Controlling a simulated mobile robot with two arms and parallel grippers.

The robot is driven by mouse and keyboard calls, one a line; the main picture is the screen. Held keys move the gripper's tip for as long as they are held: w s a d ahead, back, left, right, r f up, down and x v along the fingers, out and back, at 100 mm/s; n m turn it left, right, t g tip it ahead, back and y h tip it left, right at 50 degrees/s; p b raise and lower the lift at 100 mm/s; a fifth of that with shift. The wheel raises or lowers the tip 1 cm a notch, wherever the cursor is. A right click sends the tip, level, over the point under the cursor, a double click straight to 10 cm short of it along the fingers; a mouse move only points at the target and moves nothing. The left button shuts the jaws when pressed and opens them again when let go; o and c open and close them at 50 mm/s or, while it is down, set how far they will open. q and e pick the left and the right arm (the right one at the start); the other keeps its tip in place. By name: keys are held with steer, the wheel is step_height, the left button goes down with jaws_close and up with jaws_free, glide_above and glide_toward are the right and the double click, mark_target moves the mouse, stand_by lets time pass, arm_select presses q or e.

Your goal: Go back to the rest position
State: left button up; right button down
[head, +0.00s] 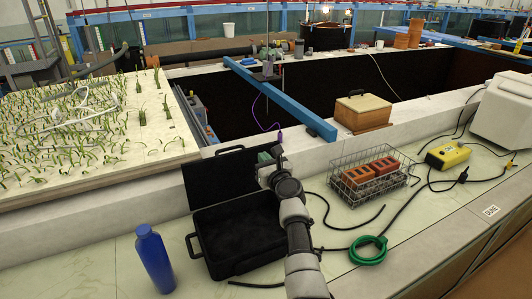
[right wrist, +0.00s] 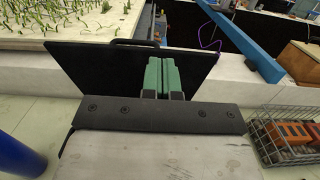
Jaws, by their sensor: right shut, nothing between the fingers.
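My right gripper (head: 268,157) is shut and empty, raised above the open black case in the head view. Its green fingertips (right wrist: 161,74) are pressed together in the right wrist view, with the case's upright black lid (right wrist: 100,65) behind them. The black case (head: 236,236) lies open on the counter, its lid standing at the back; the part of it I can see inside looks empty. My right arm covers the case's right edge. My left gripper does not show in either view.
A blue bottle (head: 154,258) stands left of the case. A wire basket (head: 350,190) with orange blocks (head: 372,171), a green cable coil (head: 368,250) and a yellow box (head: 447,155) lie to the right. A wooden box (head: 362,112) sits on the ledge behind. Loose black cables cross the counter.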

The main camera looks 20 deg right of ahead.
steer(key=s+a+f+n+g+y, duration=0.1)
steer(key=s+a+f+n+g, duration=0.2)
steer(key=s+n, duration=0.45)
steer(key=s+a+f+n+g+y, duration=0.1)
steer(key=s+f+n+g, duration=0.2)
steer(key=s+f+n, duration=0.4)
steer(key=s+a+f+n+g+y, duration=0.1)
steer(key=s+a+f+n+g, duration=0.15)
steer(key=s+n, duration=0.55)
steer(key=s+a+f+n+g+h, duration=0.1)
steer(key=s+n+g+h, duration=0.15)
steer(key=s+n, duration=0.7)
steer(key=s+f+n+g+h, duration=0.1)
steer(key=s+n+g, duration=0.35)
steer(key=s, duration=0.95)
step_height(320, 180, down, 34)
steer(key=s+n+b, duration=0.1)
steer(key=s+b, duration=0.2)
steer(key=b, duration=0.3)
arm_select(q)
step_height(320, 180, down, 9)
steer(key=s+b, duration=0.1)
steer(key=b, duration=0.2)
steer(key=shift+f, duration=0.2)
arm_select(e)
steer(key=s+d+f+g, duration=0.2)
steer(key=s+f, duration=1.3)
steer(key=f, duration=0.2)
steer(key=shift+d+f, duration=0.25)
steer(key=shift+n, duration=0.25)
